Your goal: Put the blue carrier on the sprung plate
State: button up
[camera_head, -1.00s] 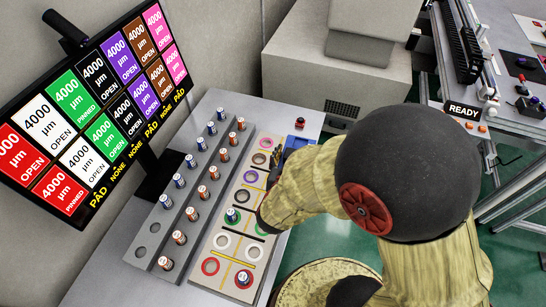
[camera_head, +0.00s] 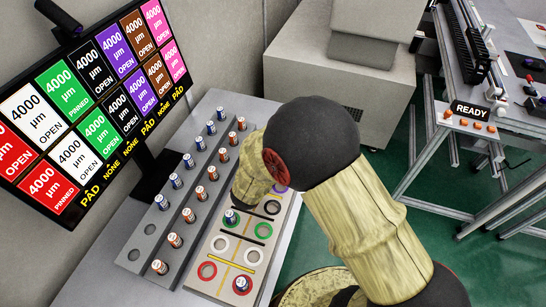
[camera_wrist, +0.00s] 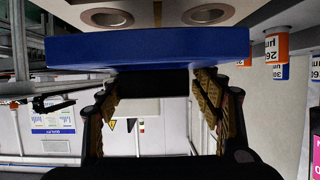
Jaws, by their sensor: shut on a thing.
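The blue carrier (camera_wrist: 150,48) shows in the wrist view as a wide flat blue slab across the ends of my fingers. My gripper (camera_wrist: 157,72) is shut on it, with one finger at each side below the slab. In the head view my arm hides the gripper and the carrier. A beige board with coloured rings (camera_head: 237,254) lies on the bench beside and below my wrist. Part of a beige surface with two rings (camera_wrist: 158,14) shows just beyond the carrier in the wrist view. I cannot tell which surface is the sprung plate.
A grey rack (camera_head: 150,225) with several small cylinders stands left of the board. Some cylinders (camera_wrist: 275,48) show at right in the wrist view. Two cylinders stand on the board's near rings. A screen (camera_head: 95,95) stands behind at left, and a READY sign (camera_head: 470,110) at right.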

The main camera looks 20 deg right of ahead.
jog(key=shift+w+a+f+b, duration=0.1)
jog(key=shift+w+f+b, duration=0.15)
jog(key=shift+f+b, duration=0.5)
jog(key=shift+w+f+b, duration=0.2)
jog(key=shift+f+b, duration=0.05)
jog(key=shift+f, duration=0.9)
jog(key=shift+f, duration=0.15)
jog(key=o, duration=1.5)
jog(key=shift+c, duration=0.2)
